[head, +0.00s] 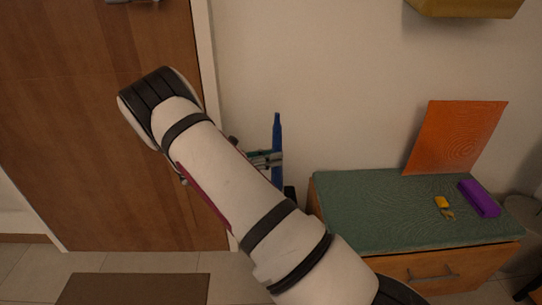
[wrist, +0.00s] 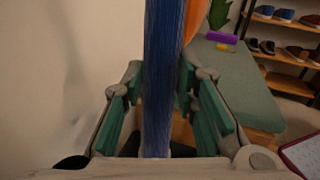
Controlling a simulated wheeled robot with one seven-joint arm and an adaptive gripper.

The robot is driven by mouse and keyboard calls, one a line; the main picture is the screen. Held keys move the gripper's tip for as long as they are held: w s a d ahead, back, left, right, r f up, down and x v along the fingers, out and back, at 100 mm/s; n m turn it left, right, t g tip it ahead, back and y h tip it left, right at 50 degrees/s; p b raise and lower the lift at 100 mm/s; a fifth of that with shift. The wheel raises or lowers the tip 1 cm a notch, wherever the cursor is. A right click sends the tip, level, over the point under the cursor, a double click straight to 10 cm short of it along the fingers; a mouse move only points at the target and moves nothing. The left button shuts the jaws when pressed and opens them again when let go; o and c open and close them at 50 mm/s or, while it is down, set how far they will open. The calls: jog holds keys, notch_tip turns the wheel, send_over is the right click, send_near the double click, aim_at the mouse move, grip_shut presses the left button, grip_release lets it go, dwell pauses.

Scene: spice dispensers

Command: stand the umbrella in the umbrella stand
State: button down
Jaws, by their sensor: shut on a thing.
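A blue umbrella (head: 277,135) stands roughly upright in my gripper (head: 268,158), in front of the pale wall and left of the green-topped cabinet. In the wrist view the umbrella (wrist: 163,70) runs up the middle between the teal-padded fingers of my gripper (wrist: 163,105), which is shut on it. Its lower end is hidden behind my arm in the head view. A small dark shape (head: 290,193) shows below it, beside the cabinet; it may be part of the umbrella stand, but too little shows to tell.
The wooden cabinet (head: 343,205) bears an orange panel (head: 455,135), a purple block (head: 478,199) and a small yellow item (head: 441,202). A brown door (head: 60,120) is at left, with a mat (head: 135,289) before it. Shoe shelves (wrist: 285,22) show in the wrist view.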

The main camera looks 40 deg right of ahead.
jog(key=c, duration=1.2)
grip_release()
jog(key=v, duration=1.2)
